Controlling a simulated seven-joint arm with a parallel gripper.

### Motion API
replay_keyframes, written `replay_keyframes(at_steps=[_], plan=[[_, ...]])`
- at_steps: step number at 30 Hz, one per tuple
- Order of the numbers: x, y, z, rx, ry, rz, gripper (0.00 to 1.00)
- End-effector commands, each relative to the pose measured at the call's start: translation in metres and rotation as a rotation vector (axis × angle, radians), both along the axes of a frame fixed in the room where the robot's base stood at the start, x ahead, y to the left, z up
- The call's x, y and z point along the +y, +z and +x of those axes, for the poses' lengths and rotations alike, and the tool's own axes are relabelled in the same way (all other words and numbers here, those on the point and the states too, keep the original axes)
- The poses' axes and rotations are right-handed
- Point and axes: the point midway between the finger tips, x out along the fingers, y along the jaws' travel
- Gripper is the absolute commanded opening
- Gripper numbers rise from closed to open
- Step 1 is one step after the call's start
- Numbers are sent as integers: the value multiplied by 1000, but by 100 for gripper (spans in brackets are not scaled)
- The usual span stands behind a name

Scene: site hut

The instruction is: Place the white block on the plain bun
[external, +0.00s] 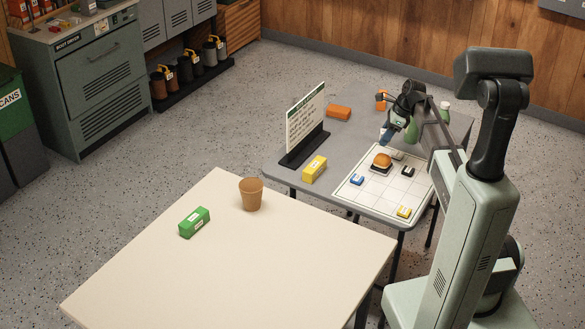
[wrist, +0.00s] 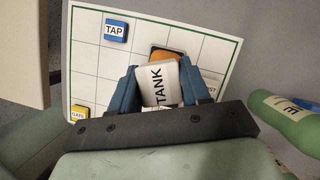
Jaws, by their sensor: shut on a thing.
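My gripper (wrist: 159,72) is shut on the white block (wrist: 158,88), which bears the word TANK, with a blue finger on each side. In the external view my gripper (external: 388,131) hangs over the far side of the gridded board, and the block is hard to make out there. The orange-brown bun (external: 381,160) sits on a small dark base on the board, nearer the camera than my gripper. In the wrist view the bun (wrist: 165,53) shows just past the block's far end, partly hidden by it. The block is apart from the bun in the external view.
The white gridded board (external: 388,204) carries a blue TAP block (external: 357,180), a yellow block (external: 403,212) and a black block (external: 407,171). A sign (external: 305,118), a yellow box (external: 314,169) and an orange box (external: 339,112) stand left.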

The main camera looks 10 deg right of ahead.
Motion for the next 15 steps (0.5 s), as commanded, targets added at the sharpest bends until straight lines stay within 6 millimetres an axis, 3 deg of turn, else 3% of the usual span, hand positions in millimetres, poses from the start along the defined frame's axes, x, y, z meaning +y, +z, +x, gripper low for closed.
replay_keyframes(at_steps=[15], plan=[[0, -48, 0, 2, 1, 1, 15]])
